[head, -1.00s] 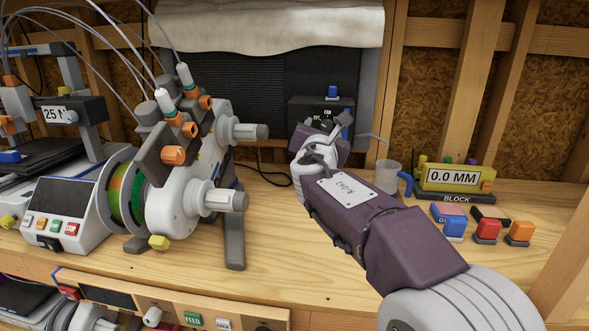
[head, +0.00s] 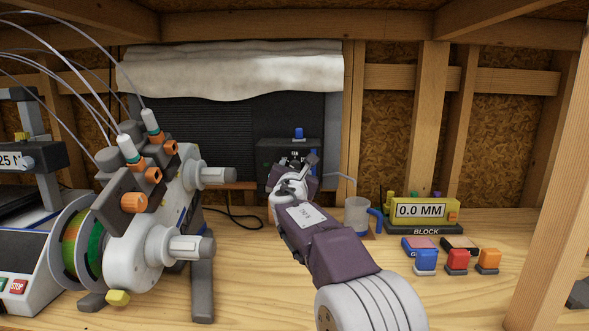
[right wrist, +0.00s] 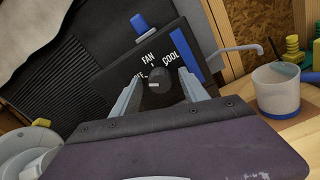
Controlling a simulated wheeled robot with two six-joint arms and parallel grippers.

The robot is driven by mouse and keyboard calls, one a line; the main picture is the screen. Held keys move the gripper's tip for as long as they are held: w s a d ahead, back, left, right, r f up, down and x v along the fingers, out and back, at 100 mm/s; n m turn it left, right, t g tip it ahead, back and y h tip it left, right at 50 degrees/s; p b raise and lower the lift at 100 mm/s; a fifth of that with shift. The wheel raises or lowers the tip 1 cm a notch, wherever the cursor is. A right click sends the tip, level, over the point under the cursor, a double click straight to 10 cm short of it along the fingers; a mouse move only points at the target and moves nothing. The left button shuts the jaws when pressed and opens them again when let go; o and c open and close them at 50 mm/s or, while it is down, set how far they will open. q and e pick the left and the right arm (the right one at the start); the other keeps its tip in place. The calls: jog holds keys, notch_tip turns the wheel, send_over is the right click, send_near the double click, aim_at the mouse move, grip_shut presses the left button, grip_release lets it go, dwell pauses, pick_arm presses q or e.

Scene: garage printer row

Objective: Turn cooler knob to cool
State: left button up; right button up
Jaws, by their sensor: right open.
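The cooler's dark control panel (head: 268,152) is at the back centre in the head view, partly hidden by my right gripper (head: 303,163). In the right wrist view the panel (right wrist: 122,62) carries the labels OFF, FAN and COOL. Its round dark knob (right wrist: 158,82) sits below FAN, with a pale mark on its lower left face; I cannot tell exactly which label it points to. My right gripper (right wrist: 160,88) is open, with one finger on each side of the knob. I cannot tell whether the fingers touch it. My left gripper is out of view.
A blue tab (head: 299,134) stands on top of the panel. A grey cup (head: 356,216) and a yellow gauge reading 0.0 MM (head: 420,211) stand to the right. A spool machine (head: 150,215) is at left.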

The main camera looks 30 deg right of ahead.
grip_shut()
